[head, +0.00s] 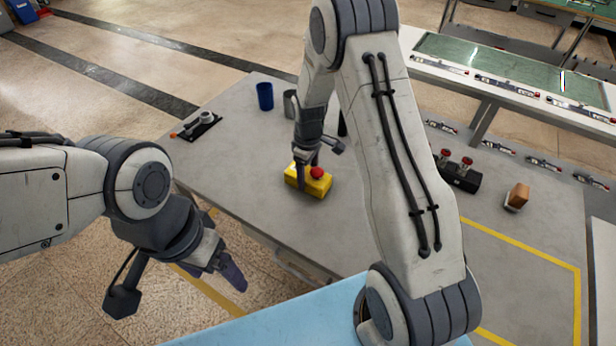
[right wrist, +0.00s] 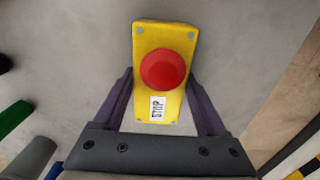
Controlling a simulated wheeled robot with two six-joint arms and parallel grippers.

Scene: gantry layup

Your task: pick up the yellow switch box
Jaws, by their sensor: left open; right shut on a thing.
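The yellow switch box (head: 322,184) with a red round button sits on the grey table, near its left front edge. In the right wrist view the yellow switch box (right wrist: 150,40) lies between my fingers, with its red button and a STOP label facing the camera. My right gripper (head: 307,172) reaches down over the box and is shut on it, one finger at each long side. I cannot tell whether the box is clear of the table. My left gripper (head: 228,272) is open and empty, beside the table over the floor.
A blue cup (head: 265,96) and a grey cup (head: 290,104) stand behind the box. A black tray (head: 197,127) lies at the far left corner. A black box with red knobs (head: 458,176) and a brown block (head: 518,196) are to the right. Table (head: 240,190) left of the box is clear.

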